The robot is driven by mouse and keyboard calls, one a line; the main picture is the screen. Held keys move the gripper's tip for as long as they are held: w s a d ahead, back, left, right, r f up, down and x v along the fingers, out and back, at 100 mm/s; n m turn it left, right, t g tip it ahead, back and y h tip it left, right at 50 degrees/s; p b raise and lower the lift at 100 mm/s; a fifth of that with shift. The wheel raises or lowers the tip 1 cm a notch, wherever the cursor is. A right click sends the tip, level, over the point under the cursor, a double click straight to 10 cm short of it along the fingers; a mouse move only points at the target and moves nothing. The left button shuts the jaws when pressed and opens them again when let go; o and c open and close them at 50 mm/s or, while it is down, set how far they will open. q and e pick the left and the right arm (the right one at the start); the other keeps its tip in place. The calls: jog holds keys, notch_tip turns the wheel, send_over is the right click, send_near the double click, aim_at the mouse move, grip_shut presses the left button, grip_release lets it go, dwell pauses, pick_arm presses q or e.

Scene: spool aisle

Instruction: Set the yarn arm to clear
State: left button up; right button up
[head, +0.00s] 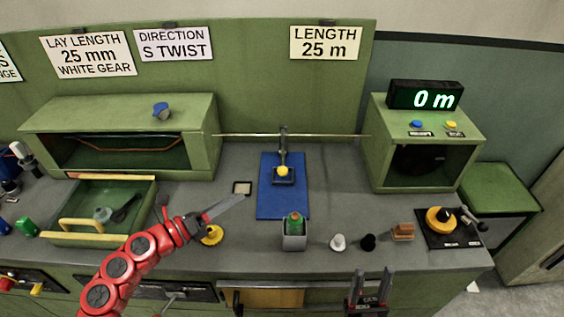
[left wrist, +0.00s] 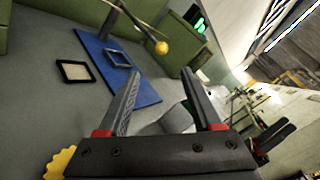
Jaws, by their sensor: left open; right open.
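The yarn arm (head: 283,142) looks like a dark upright with a yellow ball knob (head: 283,171), standing at the blue mat (head: 268,205). The knob is also in the left wrist view (left wrist: 161,48), beyond my fingertips and apart from them. A small grey square frame (left wrist: 118,57) lies on the mat near the knob. My left gripper (head: 238,200) is open and empty, left of the mat and nearer than the knob; its jaws also show in the left wrist view (left wrist: 160,74). My right gripper (head: 372,276) is open and empty at the bench's front edge.
A grey holder with a green-topped item (head: 294,234) stands just before the mat. A yellow gear (head: 211,235) lies below my left gripper. A green tray (head: 75,238) is left; a counter reading 0 m (head: 425,96) is right. A thin rod (head: 330,136) crosses behind.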

aim_at(279, 171)
pick_arm(q)
jog(key=p+x, duration=0.2)
jog(key=x, duration=0.5)
jog(key=p+x, duration=0.1)
jog(key=x, duration=0.7)
jog(key=shift+d+r+p, duration=0.2)
jog(key=shift+r+p, duration=0.05)
jog(key=shift+p, duration=0.15)
jog(key=shift+w+d+f, duration=0.25)
jog(key=shift+w+d, duration=0.1)
jog(key=shift+d, duration=0.1)
grip_shut()
jog(key=shift+r, duration=0.2)
